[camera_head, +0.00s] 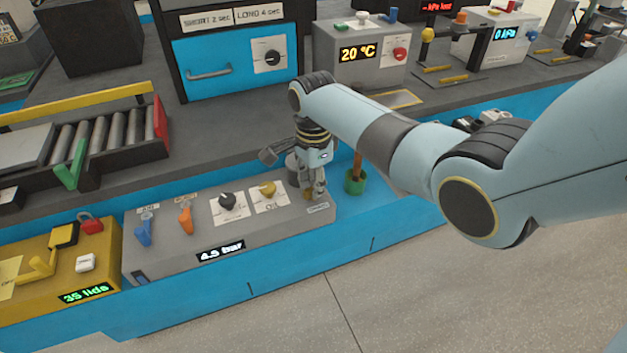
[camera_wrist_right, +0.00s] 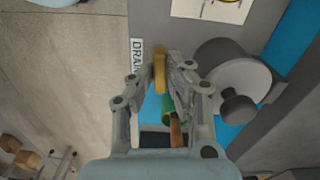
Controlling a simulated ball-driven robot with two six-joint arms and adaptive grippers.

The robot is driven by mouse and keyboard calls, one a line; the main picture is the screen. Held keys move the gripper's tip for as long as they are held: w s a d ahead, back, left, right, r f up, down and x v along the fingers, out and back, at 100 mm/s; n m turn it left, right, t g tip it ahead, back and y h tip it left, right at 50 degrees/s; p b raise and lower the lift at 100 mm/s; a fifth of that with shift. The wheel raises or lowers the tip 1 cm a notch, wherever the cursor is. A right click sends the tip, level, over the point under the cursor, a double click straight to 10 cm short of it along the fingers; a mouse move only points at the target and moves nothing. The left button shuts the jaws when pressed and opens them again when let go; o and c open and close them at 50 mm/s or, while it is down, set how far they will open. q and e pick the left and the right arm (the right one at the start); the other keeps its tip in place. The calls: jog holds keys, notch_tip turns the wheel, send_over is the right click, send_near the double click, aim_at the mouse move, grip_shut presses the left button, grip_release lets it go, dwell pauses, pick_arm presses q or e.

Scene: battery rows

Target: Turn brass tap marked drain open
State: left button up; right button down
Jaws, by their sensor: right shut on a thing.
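The brass tap (camera_wrist_right: 158,72) shows in the right wrist view as a small yellow lever beside a white label reading DRAIN (camera_wrist_right: 137,56). My right gripper (camera_wrist_right: 163,68) is shut on the tap, with a finger on each side of it. In the head view my right gripper (camera_head: 314,190) points down at the right end of the grey panel (camera_head: 240,235). There it mostly hides the tap, and the small label (camera_head: 318,207) lies just below it. My left gripper is not in view.
A grey cylinder with a dark knob (camera_wrist_right: 232,85) stands close beside the right gripper. A green cup (camera_head: 355,186) holding a brown stick is just to its right. The panel also has a blue lever (camera_head: 143,232), an orange lever (camera_head: 185,220), and black and yellow knobs (camera_head: 267,189).

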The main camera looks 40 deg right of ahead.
jog(key=n+p, duration=0.2)
jog(key=n, duration=0.1)
jog(key=shift+r, duration=0.2)
jog(key=n+p, duration=0.2)
jog(key=n, duration=0.2)
jog(key=n+p, duration=0.1)
jog(key=n, duration=0.3)
jog(key=shift+f+n, duration=0.1)
jog(key=shift+n, duration=0.2)
jog(key=n+p, duration=0.1)
jog(key=n, duration=0.3)
jog(key=shift+n, duration=0.4)
jog(key=c, duration=1.6)
grip_release()
